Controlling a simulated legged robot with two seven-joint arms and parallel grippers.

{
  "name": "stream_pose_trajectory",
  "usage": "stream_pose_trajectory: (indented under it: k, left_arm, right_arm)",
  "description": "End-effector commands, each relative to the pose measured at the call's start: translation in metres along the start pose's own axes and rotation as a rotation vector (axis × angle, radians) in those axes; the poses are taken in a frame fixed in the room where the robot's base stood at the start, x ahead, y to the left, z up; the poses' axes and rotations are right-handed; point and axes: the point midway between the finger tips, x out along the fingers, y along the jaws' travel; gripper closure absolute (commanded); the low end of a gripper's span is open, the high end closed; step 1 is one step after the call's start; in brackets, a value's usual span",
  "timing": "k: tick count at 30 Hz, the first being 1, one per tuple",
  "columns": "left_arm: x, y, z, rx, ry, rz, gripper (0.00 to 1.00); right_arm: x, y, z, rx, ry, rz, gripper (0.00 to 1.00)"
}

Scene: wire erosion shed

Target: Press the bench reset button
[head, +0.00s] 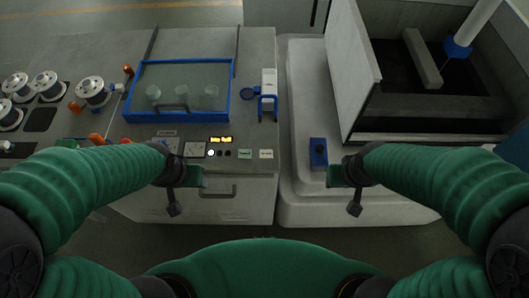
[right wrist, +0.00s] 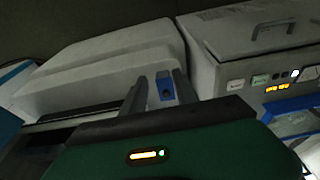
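The bench front (head: 130,130) carries a row of small round buttons: a lit white one (head: 211,153) and two dark ones beside it, under an orange display (head: 221,139). The same white button shows at the right of the right wrist view (right wrist: 295,73). I cannot read which button is the reset. My left gripper (head: 195,177) is in front of the bench, left of the buttons; its opening is not clear. My right gripper (head: 338,175) is right of the bench, by a blue box (head: 318,153) with a dark top. In the right wrist view its fingers (right wrist: 158,92) are apart and empty.
A green label (head: 245,154) and a white label (head: 266,154) sit right of the buttons. A blue-framed glass lid (head: 139,90) and several spools (head: 92,90) are on the bench. A drawer handle (head: 218,191) is below. An open grey tank (head: 360,80) stands right.

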Motion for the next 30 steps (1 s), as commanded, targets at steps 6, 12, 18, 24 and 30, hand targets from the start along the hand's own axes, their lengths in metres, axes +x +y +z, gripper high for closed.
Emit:
stream_pose_trajectory:
  k: [6,12,18,24,30]
  left_arm:
    - [0.0,0.0002,0.0,0.001,0.0,0.0,0.44]
    - [0.0,0.0002,-0.0001,0.001,0.0,0.0,0.44]
    - [0.0,0.0001,0.0,0.0,0.0,0.0,0.44]
    - [0.0,0.0001,0.0,0.0,0.0,0.0,0.44]
    - [0.0,0.0002,0.0,0.001,0.0,0.0,0.44]
  right_arm:
    - [0.0,0.0002,0.0,0.001,0.0,0.0,0.94]
    - [0.0,0.0002,0.0,0.001,0.0,0.0,1.0]
    - [0.0,0.0001,0.0,0.001,0.0,0.0,1.0]
    - [0.0,0.0001,0.0,0.0,0.0,0.0,1.0]
    - [0.0,0.0002,0.0,0.001,0.0,0.0,1.0]
